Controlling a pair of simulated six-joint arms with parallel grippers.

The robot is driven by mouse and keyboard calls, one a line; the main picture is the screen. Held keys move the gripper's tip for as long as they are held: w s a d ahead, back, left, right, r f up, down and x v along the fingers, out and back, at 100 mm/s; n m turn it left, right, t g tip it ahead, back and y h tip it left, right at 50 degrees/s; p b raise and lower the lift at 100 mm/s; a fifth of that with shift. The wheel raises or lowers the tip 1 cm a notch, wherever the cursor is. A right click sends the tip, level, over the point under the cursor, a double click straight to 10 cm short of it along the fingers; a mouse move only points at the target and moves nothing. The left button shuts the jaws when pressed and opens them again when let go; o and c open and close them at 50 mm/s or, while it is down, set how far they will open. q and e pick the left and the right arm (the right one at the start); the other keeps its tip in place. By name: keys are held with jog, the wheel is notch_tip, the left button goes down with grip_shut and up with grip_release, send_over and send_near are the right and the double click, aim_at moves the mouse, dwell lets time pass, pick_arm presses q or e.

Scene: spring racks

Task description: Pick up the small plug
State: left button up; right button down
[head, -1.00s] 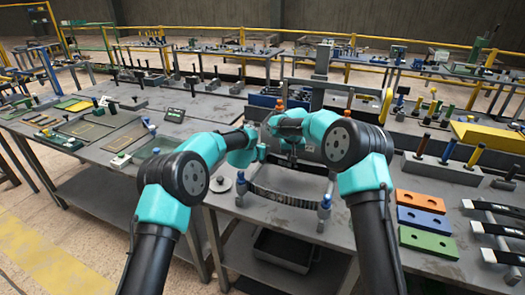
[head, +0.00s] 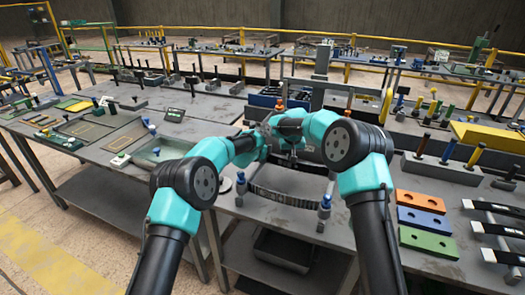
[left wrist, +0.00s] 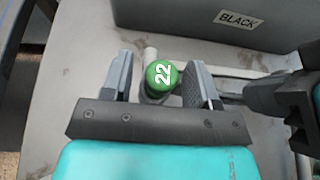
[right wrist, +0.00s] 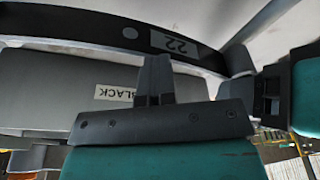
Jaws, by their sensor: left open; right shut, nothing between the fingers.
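A small green-topped plug marked 22 (left wrist: 162,76) stands between the fingers of my left gripper (left wrist: 162,80) in the left wrist view. The left fingers are open on either side of it, the right one nearer. I cannot tell whether that finger touches it. In the head view the plug is hidden behind my arms. My right gripper (right wrist: 155,80) is shut and empty, beside a dark curved band (right wrist: 125,30) with a 22 label.
A grey block labelled BLACK (left wrist: 215,20) stands close by the left gripper. Blue-topped posts (head: 324,203) flank the band. Blue, orange and green plates (head: 424,221) lie on the right. The right gripper is close beside the left one.

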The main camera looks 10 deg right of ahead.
pick_arm(q)
grip_shut()
dwell(0.3)
jog(key=shift+r, duration=0.2)
jog(key=shift+r, duration=1.6)
jog(key=s+a, duration=0.2)
jog(key=s, duration=1.3)
jog(key=s+a, duration=0.3)
jog(key=s, duration=1.3)
jog(key=shift+s, duration=0.3)
jog(key=shift+a, duration=0.1)
jog(key=c, duration=0.7)
grip_release()
grip_shut()
